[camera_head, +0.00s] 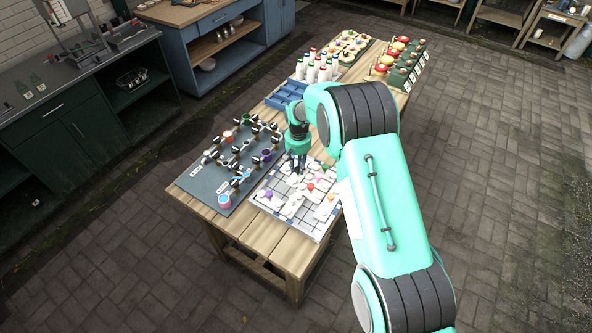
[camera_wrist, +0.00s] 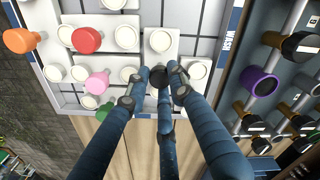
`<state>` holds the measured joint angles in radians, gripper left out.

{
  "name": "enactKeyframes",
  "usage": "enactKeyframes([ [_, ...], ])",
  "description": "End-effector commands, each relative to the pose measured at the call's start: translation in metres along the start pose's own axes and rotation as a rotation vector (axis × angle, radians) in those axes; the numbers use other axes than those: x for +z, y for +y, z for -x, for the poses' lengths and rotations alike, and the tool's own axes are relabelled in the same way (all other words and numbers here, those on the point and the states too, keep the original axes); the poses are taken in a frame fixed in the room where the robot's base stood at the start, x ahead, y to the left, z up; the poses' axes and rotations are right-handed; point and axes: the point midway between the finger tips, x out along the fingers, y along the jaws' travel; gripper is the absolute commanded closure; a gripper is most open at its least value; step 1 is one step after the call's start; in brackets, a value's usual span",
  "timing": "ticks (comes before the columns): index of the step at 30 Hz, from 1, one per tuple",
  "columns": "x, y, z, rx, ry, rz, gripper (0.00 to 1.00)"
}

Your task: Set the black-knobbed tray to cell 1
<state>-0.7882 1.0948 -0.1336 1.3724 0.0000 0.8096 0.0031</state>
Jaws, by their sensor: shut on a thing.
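In the wrist view, my gripper (camera_wrist: 160,88) is shut on a black knob (camera_wrist: 158,77). This knob belongs to the black-knobbed tray (camera_wrist: 152,58), a white tray with a pale round dish. The tray lies on or just above a white gridded board (camera_wrist: 201,20) with a "WASH" label at its edge; I cannot tell if it touches. In the head view my gripper (camera_head: 297,160) is over the far left part of the board (camera_head: 322,232), hiding the tray. No mark for cell 1 is legible.
Other white trays on the board carry red (camera_wrist: 87,40), orange (camera_wrist: 18,40), pink (camera_wrist: 97,83) and green knobs, close beside the held one. A dark rack (camera_head: 243,190) with coloured cups stands left. A blue crate (camera_head: 286,93) and white bottles (camera_head: 318,72) stand behind.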

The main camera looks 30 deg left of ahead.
Motion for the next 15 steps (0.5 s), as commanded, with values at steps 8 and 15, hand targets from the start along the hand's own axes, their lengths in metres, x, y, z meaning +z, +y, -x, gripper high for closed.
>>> enactKeyframes([
  [8,-0.03,0.029,-0.001,0.0,0.004,-0.001,1.0],
  [15,-0.035,0.035,0.001,0.001,0.004,0.0,1.0],
])
